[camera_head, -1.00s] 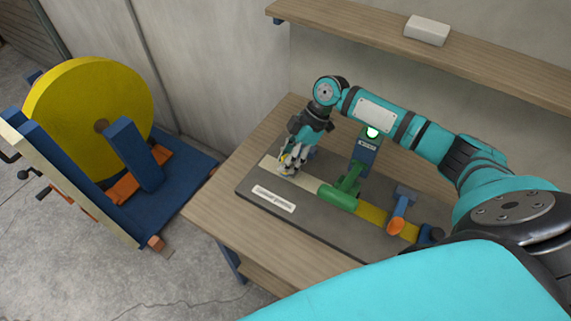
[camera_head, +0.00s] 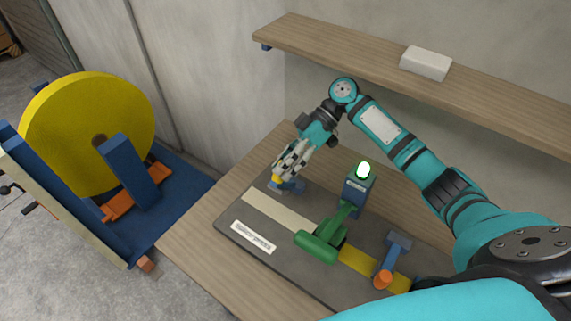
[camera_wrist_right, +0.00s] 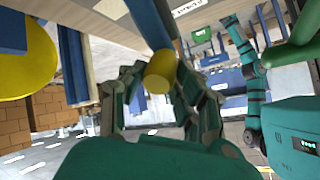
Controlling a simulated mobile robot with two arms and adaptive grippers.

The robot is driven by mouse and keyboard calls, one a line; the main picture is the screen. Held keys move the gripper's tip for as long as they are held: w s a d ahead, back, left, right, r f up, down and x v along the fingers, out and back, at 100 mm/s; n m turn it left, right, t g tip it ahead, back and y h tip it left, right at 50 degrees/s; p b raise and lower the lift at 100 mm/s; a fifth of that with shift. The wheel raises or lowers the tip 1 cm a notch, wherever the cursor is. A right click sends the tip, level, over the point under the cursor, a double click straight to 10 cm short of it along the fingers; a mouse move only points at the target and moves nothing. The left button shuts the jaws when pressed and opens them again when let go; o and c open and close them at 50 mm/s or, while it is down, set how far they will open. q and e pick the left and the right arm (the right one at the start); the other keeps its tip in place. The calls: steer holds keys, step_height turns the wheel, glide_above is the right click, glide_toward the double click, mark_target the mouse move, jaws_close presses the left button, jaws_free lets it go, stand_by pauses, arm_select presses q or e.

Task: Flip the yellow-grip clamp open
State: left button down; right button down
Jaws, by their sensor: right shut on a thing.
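My right gripper (camera_head: 279,178) is at the far left end of the dark board (camera_head: 235,217), with its fingers pointing down. It is shut on the yellow grip (camera_head: 277,181) of a clamp. The clamp's blue part (camera_head: 291,187) shows just behind the pale strip (camera_head: 272,208), and the strip's visible length is bare. In the right wrist view, the yellow grip (camera_wrist_right: 160,72) lies between the fingertips, with the blue lever (camera_wrist_right: 153,24) running up from it. The fingers partly hide the clamp in the head view. My left gripper is not in view.
An orange-ended blue clamp (camera_head: 385,275) crosses the yellow tape at right. A shelf (camera_head: 340,48) runs behind. A large yellow reel (camera_head: 75,125) stands left.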

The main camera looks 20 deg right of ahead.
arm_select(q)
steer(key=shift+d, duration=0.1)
arm_select(e)
steer(key=shift+w+d, duration=0.25)
steer(key=shift+d, duration=0.1)
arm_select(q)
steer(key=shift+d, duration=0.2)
arm_select(e)
steer(key=c, duration=1.3)
jaws_free()
steer(key=o, duration=0.3)
steer(key=shift+w+d+f, duration=0.15)
steer(key=shift+d+f, duration=0.05)
steer(key=shift+d, duration=0.05)
steer(key=shift+a+r, duration=0.1)
steer(key=shift+a, duration=0.15)
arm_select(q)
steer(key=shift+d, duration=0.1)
